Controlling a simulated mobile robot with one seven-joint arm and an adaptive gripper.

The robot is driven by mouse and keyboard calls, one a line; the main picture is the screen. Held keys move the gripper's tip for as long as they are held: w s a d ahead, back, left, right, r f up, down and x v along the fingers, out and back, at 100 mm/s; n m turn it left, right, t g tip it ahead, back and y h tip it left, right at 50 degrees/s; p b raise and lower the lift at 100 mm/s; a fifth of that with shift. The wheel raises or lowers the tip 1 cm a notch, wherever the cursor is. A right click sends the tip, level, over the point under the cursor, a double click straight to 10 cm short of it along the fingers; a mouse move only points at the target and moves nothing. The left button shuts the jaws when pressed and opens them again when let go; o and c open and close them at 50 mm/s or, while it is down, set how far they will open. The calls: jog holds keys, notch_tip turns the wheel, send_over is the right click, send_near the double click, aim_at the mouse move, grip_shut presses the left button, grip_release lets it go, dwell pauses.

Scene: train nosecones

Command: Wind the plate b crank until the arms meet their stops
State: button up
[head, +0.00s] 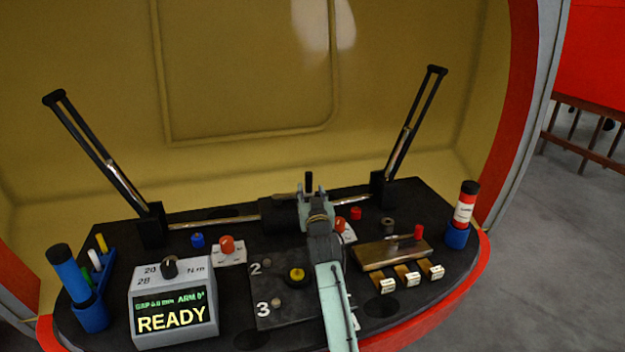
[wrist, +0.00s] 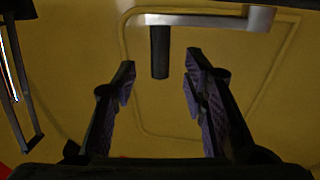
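The crank shows in the wrist view as a flat metal bar (wrist: 210,18) with a black cylindrical handle (wrist: 159,52). My gripper (wrist: 159,74) is open, with one finger on each side of the handle and a visible gap to each. In the head view my gripper (head: 311,194) is over the back middle of the black console and hides most of the crank. Two black-and-silver arms, the left one (head: 95,148) and the right one (head: 412,120), stand tilted outward at the console's back. I cannot tell where their stops are.
A grey box (head: 172,305) reads READY. A dark plate (head: 285,318) marked 2 and 3 carries a yellow knob (head: 296,274). Red knobs, a brown block (head: 393,254) and tagged pieces lie to the right. Cylinders stand in blue holders at both ends.

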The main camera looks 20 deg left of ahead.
aim_at(309, 183)
jog(key=p+x, duration=0.1)
jog(key=x, duration=0.6)
jog(key=shift+c, duration=0.5)
grip_shut()
dwell(0.4)
